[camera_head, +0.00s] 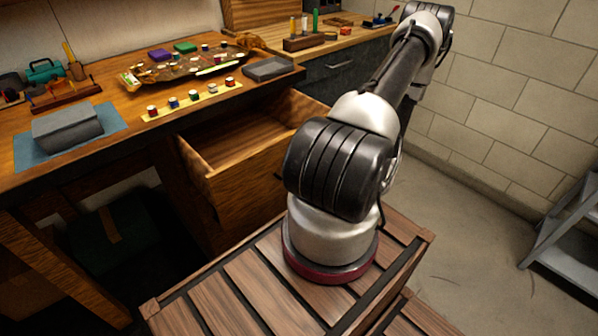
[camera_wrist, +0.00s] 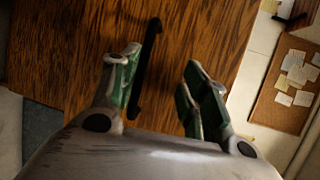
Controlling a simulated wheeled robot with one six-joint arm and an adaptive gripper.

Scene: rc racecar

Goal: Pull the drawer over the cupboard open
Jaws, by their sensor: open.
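The wooden drawer (camera_head: 248,178) under the workbench stands pulled out in the head view, its empty inside showing. The cupboard below it is mostly hidden by the drawer and my base. In the wrist view a brown wood-grain front (camera_wrist: 205,35) carries a long black bar handle (camera_wrist: 147,72); it looks like the drawer front. My gripper (camera_wrist: 160,75) is open, with the handle between its green-padded fingers, nearer the left one. I cannot tell whether that finger touches it. In the head view my gripper is hidden.
The workbench (camera_head: 100,140) holds a grey block on a blue mat (camera_head: 28,152), a row of small jars (camera_head: 190,98) and a dark flat box (camera_head: 268,68). A grey metal stand (camera_head: 570,240) is at the right. Bare floor (camera_head: 470,220) lies between. A corkboard (camera_wrist: 283,95) shows in the wrist view.

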